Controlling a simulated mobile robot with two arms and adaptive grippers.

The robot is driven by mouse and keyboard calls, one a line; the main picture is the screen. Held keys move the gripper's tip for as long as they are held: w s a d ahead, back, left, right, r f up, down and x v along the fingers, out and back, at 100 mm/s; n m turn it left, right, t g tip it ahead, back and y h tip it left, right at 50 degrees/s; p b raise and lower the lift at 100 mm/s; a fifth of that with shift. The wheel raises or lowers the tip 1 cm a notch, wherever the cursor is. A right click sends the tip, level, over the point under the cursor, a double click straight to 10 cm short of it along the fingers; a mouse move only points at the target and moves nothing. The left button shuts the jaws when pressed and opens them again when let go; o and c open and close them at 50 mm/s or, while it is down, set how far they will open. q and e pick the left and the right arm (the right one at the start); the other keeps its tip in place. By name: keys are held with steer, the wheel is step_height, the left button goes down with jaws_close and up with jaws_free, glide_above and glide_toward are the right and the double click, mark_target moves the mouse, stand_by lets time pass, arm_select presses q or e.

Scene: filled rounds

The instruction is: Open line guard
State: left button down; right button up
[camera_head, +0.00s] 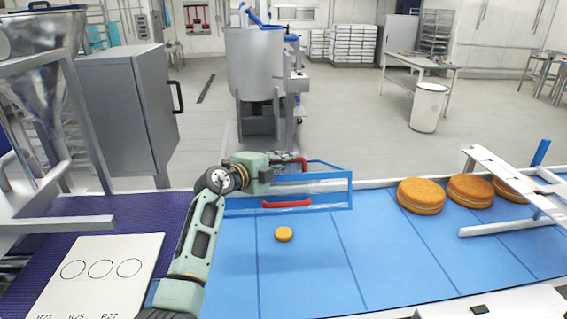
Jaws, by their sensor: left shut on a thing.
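The line guard (338,188) is a clear panel with a blue frame, at the far edge of the blue conveyor. A red bar handle (287,204) runs along its lower part, and a second red piece shows at its top. My left gripper (290,163) reaches in from the left over the guard and is shut at the upper red piece. The arm and gripper body hide the left part of the guard, and the fingertips are hard to make out. I cannot tell the panel's exact tilt. My right gripper is not in view.
A white card (100,270) with three circles lies left. A grey cabinet (128,115) stands behind.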

arm_select(q)
steer(key=shift+n+g, duration=0.4)
steer(key=r+p, duration=0.1)
steer(key=w+r+p, duration=0.2)
steer(key=r, duration=0.1)
steer(key=shift+w+a, duration=0.15)
steer(key=shift+a, duration=0.15)
steer(key=shift+w+a+r+g+p, duration=0.1)
steer(key=shift+w+r+g+p, duration=0.3)
steer(key=shift+w+r+p, duration=0.6)
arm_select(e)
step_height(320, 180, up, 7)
arm_select(q)
steer(key=shift+s+f, duration=0.15)
steer(key=shift+f, duration=0.1)
steer(key=c, duration=1.8)
jaws_free()
steer(key=shift+o, duration=0.2)
steer(key=shift+n+y, duration=0.3)
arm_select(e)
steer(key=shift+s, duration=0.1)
arm_select(q)
steer(key=shift+s+a, duration=0.1)
steer(key=shift+v, duration=3.65)
